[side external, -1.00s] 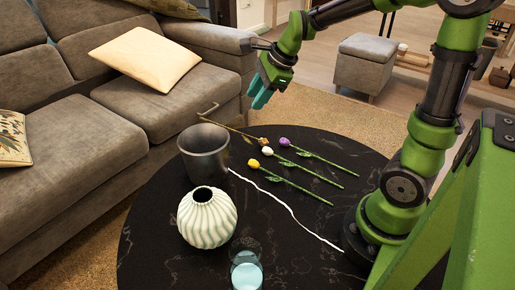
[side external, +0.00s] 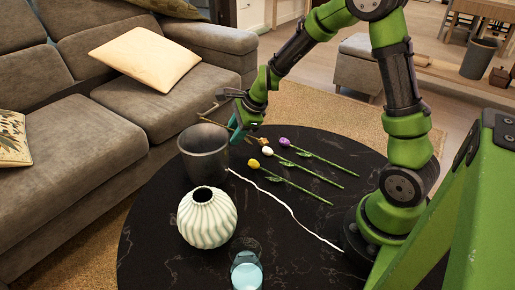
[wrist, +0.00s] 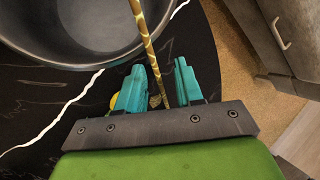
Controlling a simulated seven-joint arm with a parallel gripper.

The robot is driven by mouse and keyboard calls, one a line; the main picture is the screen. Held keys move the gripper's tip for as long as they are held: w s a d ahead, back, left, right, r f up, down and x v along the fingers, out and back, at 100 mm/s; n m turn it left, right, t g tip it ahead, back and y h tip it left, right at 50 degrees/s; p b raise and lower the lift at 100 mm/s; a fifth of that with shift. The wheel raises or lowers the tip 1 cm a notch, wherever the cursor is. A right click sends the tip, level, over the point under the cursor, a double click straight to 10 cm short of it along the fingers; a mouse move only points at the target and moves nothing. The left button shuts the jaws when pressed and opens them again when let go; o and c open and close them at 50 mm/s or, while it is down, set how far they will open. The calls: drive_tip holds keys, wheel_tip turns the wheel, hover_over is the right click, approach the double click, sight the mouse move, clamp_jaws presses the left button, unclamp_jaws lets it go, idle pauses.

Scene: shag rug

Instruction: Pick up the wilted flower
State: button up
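The wilted flower, with a brown stem and brownish head (side external: 263,141), lies at the far side of the black table, its stem reaching toward the grey bin. In the wrist view its stem (wrist: 150,45) runs between my gripper's two teal fingers (wrist: 157,88). The fingers are apart, with a gap visible beside the stem. In the side view my gripper (side external: 237,130) points down at the stem, just right of the bin. The fingers partly hide the stem there. I cannot tell whether a finger touches it.
The grey bin (side external: 203,163) stands close left of my gripper; its rim also shows in the wrist view. White (side external: 267,153), yellow (side external: 254,164) and purple (side external: 285,142) flowers lie to the right. A ribbed vase (side external: 207,222) and a glass (side external: 246,272) stand nearer the camera.

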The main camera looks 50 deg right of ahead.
drive_tip(key=shift+c, duration=0.3)
clamp_jaws()
drive_tip(key=shift+w+r, duration=0.1)
drive_tip(key=shift+r, duration=0.5)
wheel_tip(320, 180, up, 2)
drive_tip(key=shift+r, duration=0.1)
drive_tip(key=s+a+r, duration=0.1)
drive_tip(key=s, duration=1.5)
drive_tip(key=shift+a+r, duration=0.25)
drive_tip(key=shift+a, duration=0.05)
